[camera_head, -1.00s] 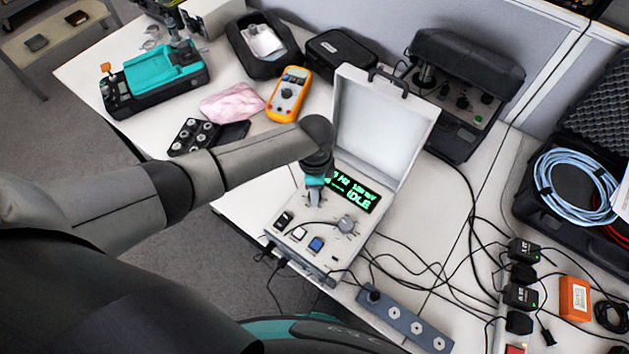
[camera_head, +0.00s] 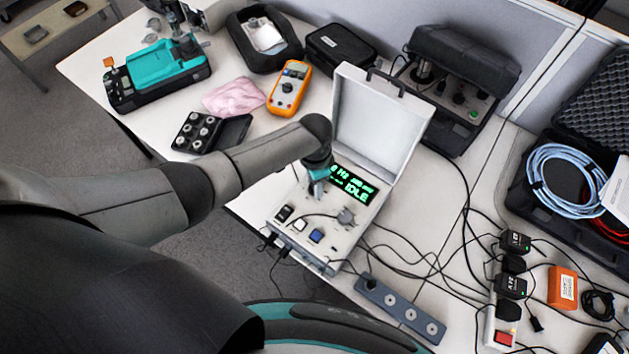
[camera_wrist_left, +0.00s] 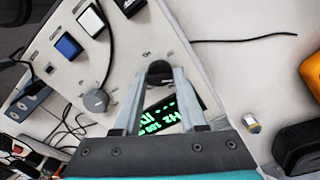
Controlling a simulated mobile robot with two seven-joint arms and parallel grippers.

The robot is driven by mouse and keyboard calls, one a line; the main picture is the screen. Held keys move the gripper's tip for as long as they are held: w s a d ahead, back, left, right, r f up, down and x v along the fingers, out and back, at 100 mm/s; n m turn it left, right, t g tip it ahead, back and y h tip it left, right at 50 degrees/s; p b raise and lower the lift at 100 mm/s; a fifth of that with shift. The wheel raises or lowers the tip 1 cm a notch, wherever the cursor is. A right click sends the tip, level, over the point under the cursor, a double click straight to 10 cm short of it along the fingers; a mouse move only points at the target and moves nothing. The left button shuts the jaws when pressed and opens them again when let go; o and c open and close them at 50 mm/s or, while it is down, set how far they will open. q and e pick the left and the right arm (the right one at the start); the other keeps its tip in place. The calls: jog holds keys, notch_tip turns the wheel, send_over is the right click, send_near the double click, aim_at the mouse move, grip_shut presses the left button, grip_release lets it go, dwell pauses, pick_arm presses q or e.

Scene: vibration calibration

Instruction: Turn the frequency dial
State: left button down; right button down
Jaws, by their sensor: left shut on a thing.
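The calibration box (camera_head: 290,240) is an open white case with its lid (camera_head: 375,120) up. Its panel has a lit green display (camera_head: 354,188) reading IDLE, a grey knob (camera_head: 346,217) and several switches. My left gripper (camera_head: 318,192) points down at the panel, left of the display. In the left wrist view its fingers (camera_wrist_left: 159,78) are shut on a dark round dial (camera_wrist_left: 159,69), whose label I cannot read. The grey knob (camera_wrist_left: 96,100) shows apart from the fingers there. In the head view my gripper hides the held dial. My right gripper is not in view.
A power strip (camera_head: 400,312) and loose black cables lie right and in front of the box. An orange multimeter (camera_head: 289,88), a pink cloth (camera_head: 234,97) and a black tray of round parts (camera_head: 197,132) lie behind my left arm. A dark instrument (camera_head: 458,85) stands behind right.

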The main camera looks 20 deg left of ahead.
pick_arm(q)
jog(key=shift+c, duration=2.3)
grip_release()
notch_tip(320, 180, up, 15)
jog(key=p, duration=0.3)
jog(key=shift+r, duration=0.15)
